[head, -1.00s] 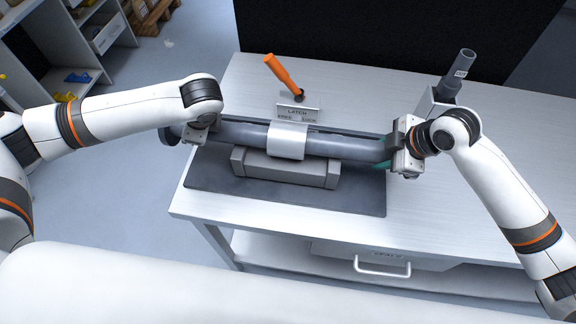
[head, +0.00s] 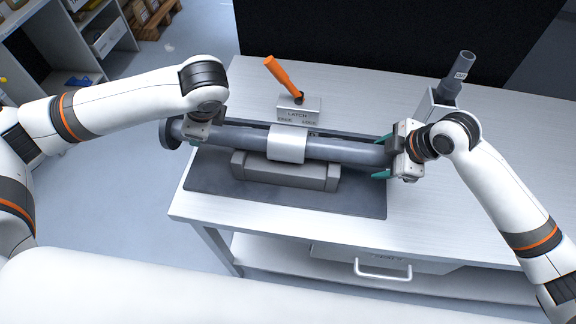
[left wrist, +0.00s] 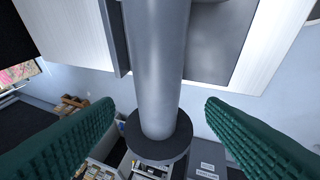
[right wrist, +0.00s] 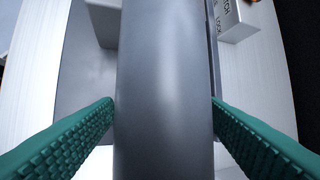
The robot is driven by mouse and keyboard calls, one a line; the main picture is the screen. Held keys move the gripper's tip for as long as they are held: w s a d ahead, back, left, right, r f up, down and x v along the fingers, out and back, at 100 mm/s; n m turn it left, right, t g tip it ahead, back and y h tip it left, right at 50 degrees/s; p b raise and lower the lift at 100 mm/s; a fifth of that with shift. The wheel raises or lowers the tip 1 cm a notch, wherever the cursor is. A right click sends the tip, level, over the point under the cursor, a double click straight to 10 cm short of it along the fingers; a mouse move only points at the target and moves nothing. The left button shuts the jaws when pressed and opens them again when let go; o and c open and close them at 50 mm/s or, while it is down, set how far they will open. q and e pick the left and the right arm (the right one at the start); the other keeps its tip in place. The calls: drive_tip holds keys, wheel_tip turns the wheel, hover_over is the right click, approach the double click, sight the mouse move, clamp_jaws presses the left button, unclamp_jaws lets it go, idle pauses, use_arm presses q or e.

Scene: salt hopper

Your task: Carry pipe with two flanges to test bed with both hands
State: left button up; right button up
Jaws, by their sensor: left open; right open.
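The grey pipe (head: 340,148) lies across the test bed, over the grey block cradle (head: 285,170), with a light clamp band (head: 287,144) around its middle. Its dark left flange (head: 168,134) sticks out past the table's left edge; it also shows in the left wrist view (left wrist: 158,140). The right flange is hidden behind my right gripper. My left gripper (left wrist: 158,105) is open, its green fingers apart on either side of the pipe near the flange. My right gripper (right wrist: 163,105) is open, its fingers astride the pipe's right end, with gaps showing.
A latch box (head: 299,110) with an orange handle (head: 281,76) stands behind the pipe. A grey upright tube (head: 459,72) in a holder stands at the back right. A dark mat (head: 215,180) lies under the cradle. The table's right side (head: 510,130) is clear.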

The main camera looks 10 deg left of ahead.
drive_tip(key=shift+d+r, duration=0.1)
drive_tip(key=shift+r, duration=0.1)
use_arm(q)
drive_tip(key=v, duration=0.4)
drive_tip(key=shift+s+d+r, duration=0.15)
drive_tip(key=shift+r, duration=0.2)
use_arm(e)
drive_tip(key=v, duration=1.1)
drive_tip(key=shift+r, duration=0.15)
drive_tip(key=shift+s+d, duration=0.1)
